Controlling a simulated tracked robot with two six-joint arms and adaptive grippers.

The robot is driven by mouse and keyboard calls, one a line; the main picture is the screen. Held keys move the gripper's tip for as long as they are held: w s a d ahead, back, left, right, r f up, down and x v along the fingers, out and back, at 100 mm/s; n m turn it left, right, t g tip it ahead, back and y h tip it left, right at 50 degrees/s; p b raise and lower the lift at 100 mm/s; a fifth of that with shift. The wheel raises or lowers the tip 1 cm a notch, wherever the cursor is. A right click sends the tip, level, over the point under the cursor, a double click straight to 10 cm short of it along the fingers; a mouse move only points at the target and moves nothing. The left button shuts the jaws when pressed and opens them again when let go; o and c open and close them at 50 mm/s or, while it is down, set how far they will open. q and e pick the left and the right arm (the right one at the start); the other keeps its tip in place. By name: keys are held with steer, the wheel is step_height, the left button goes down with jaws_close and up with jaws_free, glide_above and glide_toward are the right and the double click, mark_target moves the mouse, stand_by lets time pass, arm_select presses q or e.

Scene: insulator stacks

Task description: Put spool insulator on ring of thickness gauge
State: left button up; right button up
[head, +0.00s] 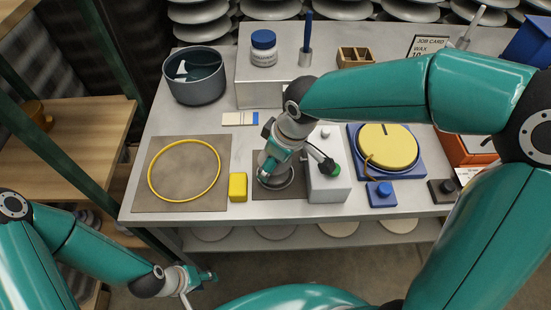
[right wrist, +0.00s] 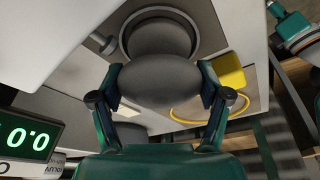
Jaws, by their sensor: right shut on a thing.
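My right gripper (right wrist: 160,84) is shut on a grey spool insulator (right wrist: 158,76), with one finger on each side of it. In the right wrist view the ring of the thickness gauge (right wrist: 211,38) shows around the spool's far end; I cannot tell whether they touch. In the head view my right gripper (head: 275,163) points down at this ring (head: 275,184) and hides most of the spool. The gauge's pale box (head: 330,188) stands just right of it. My left gripper (head: 200,287) is open and empty, low at the left, off the table's front edge.
A yellow ring (head: 151,190) lies on a brown mat at the left, with a yellow block (head: 238,187) beside it. A blue scale-like device with a yellow disc (head: 388,147) is at the right.

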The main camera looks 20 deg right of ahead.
steer(key=o, duration=1.5)
steer(key=shift+r, duration=0.3)
steer(key=p+v, duration=0.1)
steer(key=v, duration=1)
steer(key=shift+r, duration=0.25)
